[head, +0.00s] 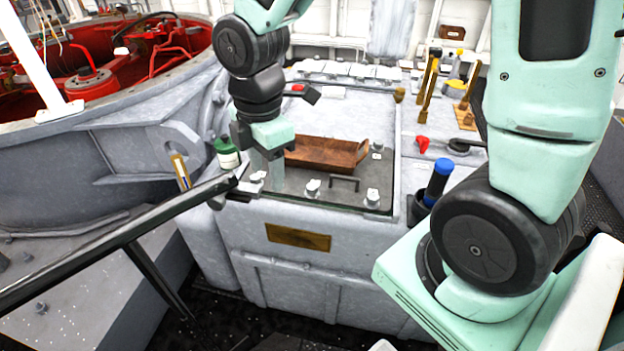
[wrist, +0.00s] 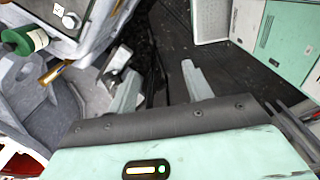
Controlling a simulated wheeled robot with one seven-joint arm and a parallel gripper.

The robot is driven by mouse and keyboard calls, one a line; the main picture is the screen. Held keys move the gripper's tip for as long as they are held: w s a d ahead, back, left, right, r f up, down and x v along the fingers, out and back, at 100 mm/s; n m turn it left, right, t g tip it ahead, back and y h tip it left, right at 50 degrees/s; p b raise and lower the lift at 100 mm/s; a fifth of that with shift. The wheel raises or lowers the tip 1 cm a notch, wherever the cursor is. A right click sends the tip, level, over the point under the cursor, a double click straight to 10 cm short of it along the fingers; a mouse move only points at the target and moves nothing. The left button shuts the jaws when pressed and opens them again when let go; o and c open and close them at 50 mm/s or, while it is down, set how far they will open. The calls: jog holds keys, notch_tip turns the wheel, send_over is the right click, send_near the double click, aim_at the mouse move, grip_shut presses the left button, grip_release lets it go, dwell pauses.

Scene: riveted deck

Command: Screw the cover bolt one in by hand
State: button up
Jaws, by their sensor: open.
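A cover plate (head: 300,187) lies on top of the grey housing, with several pale bolt heads along its front edge. One bolt (head: 257,177) is at the front left corner, one (head: 313,187) near the middle and one (head: 373,197) at the right. I cannot tell which is bolt one. My gripper (head: 266,172) hangs over the plate's front left part, close to the left corner bolt in the picture. In the wrist view its fingers (wrist: 160,88) are apart, with only dark floor showing between them. A bolt head (wrist: 70,20) shows at the upper left there.
A copper-brown tray (head: 330,155) lies on the cover. A green bottle (head: 227,153) stands left of my gripper. A black rail (head: 120,235) crosses the left front. A blue-capped holder (head: 437,183) and brass tools (head: 428,85) are at the right.

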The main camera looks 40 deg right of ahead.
jog(key=w+d+f+n, duration=0.2)
jog(key=w+d+n, duration=0.45)
jog(key=d, duration=0.45)
jog(key=n+p, duration=0.1)
jog(key=n, duration=0.3)
send_near(312, 186)
notch_tip(312, 186, down, 9)
jog(key=shift+a+r, duration=0.15)
jog(key=shift+r, duration=0.05)
jog(key=c, duration=1)
